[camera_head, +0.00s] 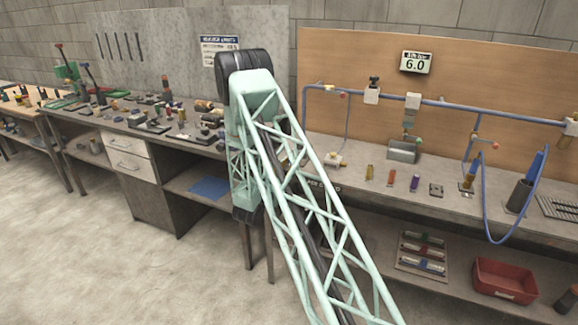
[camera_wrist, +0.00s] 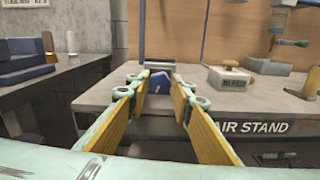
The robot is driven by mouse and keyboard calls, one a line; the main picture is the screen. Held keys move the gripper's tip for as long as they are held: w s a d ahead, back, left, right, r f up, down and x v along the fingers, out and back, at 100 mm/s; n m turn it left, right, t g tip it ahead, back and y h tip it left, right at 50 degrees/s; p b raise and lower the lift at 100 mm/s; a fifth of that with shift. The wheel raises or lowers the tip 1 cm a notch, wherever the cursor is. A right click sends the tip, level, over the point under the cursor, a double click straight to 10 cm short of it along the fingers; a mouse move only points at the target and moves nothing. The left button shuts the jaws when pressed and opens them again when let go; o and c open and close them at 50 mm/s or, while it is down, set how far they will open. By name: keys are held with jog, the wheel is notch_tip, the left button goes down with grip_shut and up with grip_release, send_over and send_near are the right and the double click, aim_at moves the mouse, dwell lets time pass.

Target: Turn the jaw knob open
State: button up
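In the wrist view my gripper (camera_wrist: 163,79) is open, its two yellow-padded fingers spread wide with bare space between them.
The air stand bench (camera_wrist: 240,100) carries a yellow-knobbed block (camera_wrist: 229,78) right of the fingers. Dark blue blocks (camera_wrist: 28,67) lie on the left bench. In the head view a blue hose (camera_head: 484,205) hangs over the right bench, and a red bin (camera_head: 504,280) sits below.

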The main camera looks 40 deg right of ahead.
jog(key=c, duration=0.4)
jog(key=shift+n, duration=0.5)
jog(key=shift+r+n+p, duration=0.1)
jog(key=shift+n+p, duration=0.5)
jog(key=shift+n, duration=0.6)
jog(key=shift+n+p, duration=0.4)
jog(key=shift+n, duration=1)
jog(key=o, duration=0.9)
jog(key=shift+c, duration=0.2)
